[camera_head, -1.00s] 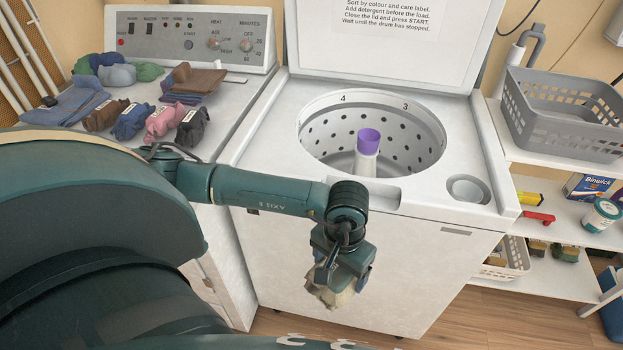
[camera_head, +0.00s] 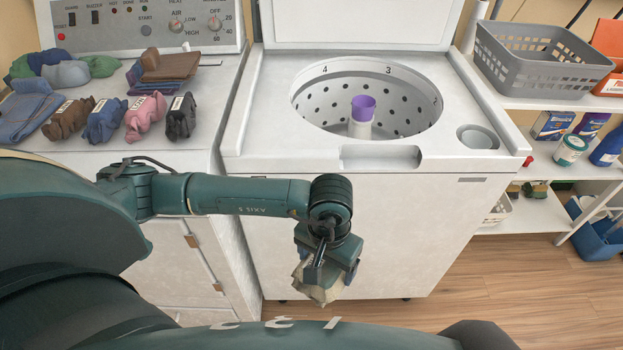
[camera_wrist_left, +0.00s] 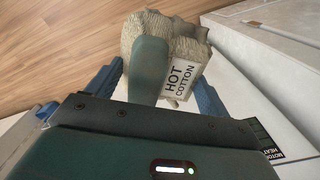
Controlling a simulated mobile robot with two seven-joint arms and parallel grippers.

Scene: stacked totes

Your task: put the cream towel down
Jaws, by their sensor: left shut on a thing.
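My left gripper (camera_head: 326,275) is shut on the cream towel (camera_head: 318,291), a crumpled bundle that hangs in front of the washer's front panel, above the floor. In the left wrist view the cream towel (camera_wrist_left: 160,40) sits between the blue fingers of my left gripper (camera_wrist_left: 162,85), and its white label reads "HOT COTTON". Part of the towel is hidden behind the gripper. My right gripper is not in view.
The open washer (camera_head: 462,100) has a purple-topped agitator (camera_head: 362,108) in its drum. Several folded and bundled cloths lie on the dryer (camera_head: 215,115) at left. A grey basket (camera_head: 540,62) stands on the right shelf. Wooden floor (camera_head: 530,275) is clear at lower right.

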